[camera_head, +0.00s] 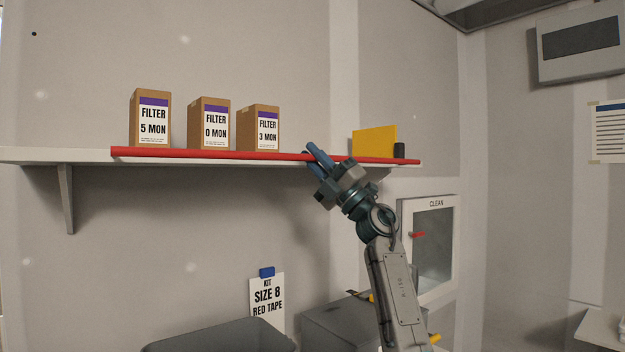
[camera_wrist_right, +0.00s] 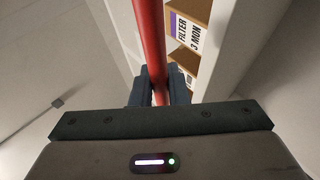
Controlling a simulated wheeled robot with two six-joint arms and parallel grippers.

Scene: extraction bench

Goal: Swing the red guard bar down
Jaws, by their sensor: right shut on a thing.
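The red guard bar (camera_head: 220,155) runs along the front edge of the shelf (camera_head: 30,156), just in front of the filter boxes. My right gripper (camera_head: 314,152) reaches up from below and is shut on the bar, right of the boxes. In the right wrist view the bar (camera_wrist_right: 151,40) passes between the two blue fingers (camera_wrist_right: 160,85). My left gripper is not in view.
A CLEAN cabinet (camera_head: 449,250) and a grey bin (camera_head: 220,338) are below.

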